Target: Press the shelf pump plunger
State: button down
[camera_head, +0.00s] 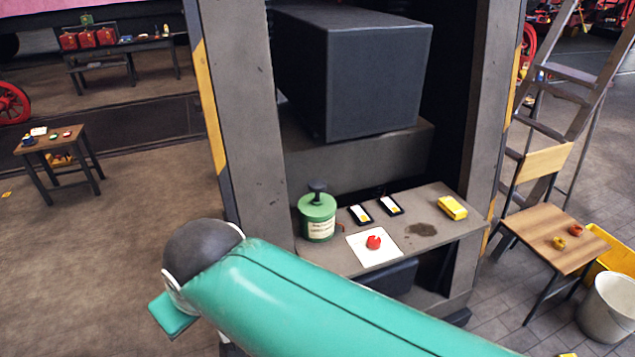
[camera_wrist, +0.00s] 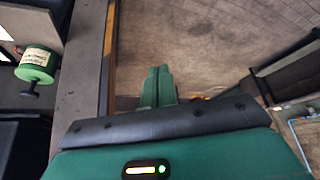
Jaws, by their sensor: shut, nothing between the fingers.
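The shelf pump is a green can (camera_head: 318,222) with a pale label. It stands upright at the left end of the grey shelf (camera_head: 330,259). Its dark plunger (camera_head: 317,190) sticks up from the lid. In the wrist view the green can (camera_wrist: 38,62) is at the upper left, with its plunger (camera_wrist: 29,90) pointing down the picture. My gripper (camera_wrist: 158,72) is shut and empty in the wrist view. It is apart from the pump, with a grey post between them in that picture.
On the shelf lie a red thing (camera_head: 374,242) on a white sheet, two small dark-framed cards (camera_head: 361,215) and a yellow block (camera_head: 453,208). A large dark box (camera_head: 365,80) hangs above. A grey post (camera_head: 237,95) bounds the shelf's left side. A chair (camera_head: 556,238) stands right.

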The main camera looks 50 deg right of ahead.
jog(key=w+d+m+t+h, duration=0.25)
jog(key=w+d, duration=0.25)
jog(key=d, duration=0.7)
jog(key=w+d+m+t+h, duration=0.15)
jog(key=w+d+h, duration=0.3)
jog(key=d, duration=0.65)
jog(key=s+d+f+m+t, duration=0.1)
jog(key=s+d, duration=0.1)
jog(key=d, duration=0.7)
jog(key=s+d+f+m+t, duration=0.1)
jog(key=s+d+f+t, duration=0.1)
jog(key=d, duration=0.8)
jog(key=shift+s+h, duration=0.4)
jog(key=shift+s, duration=0.15)
jog(key=shift+f, duration=0.1)
jog(key=shift+w, duration=0.1)
